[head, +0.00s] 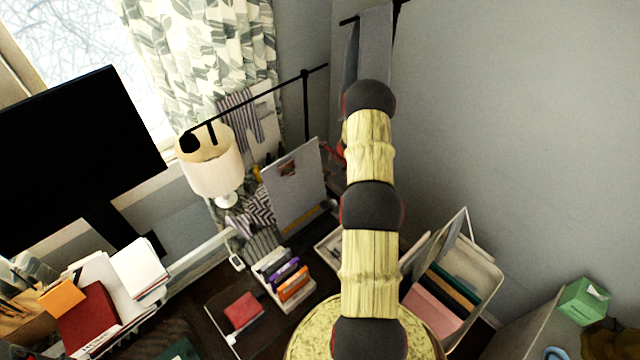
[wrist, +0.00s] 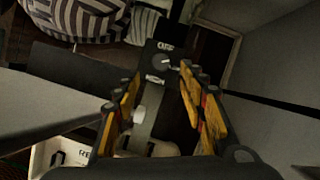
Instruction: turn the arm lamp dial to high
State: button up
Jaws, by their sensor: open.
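In the wrist view a dark upright panel (wrist: 155,52) carries a small round dial (wrist: 164,61) with a pale pointer mark and small white lettering. I cannot read the dial's setting. My gripper (wrist: 161,73) is open, its yellow and black fingers spread on either side, with the dial between and just beyond the tips. I see no clear contact. In the head view a thin black lamp arm (head: 305,100) reaches left to a small black head (head: 190,142). The gripper and dial are hidden behind my arm there.
A beige-shaded lamp (head: 213,172) stands left of my arm. A grey board (head: 293,185), a holder of coloured items (head: 282,275) and a bin with folders (head: 470,270) crowd the dark desk. A monitor (head: 75,155) is at left; bare wall is at right.

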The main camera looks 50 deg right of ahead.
jog(key=shift+p+x, duration=0.35)
jog(key=shift+x, duration=3.2)
jog(key=c, duration=0.4)
grip_shut()
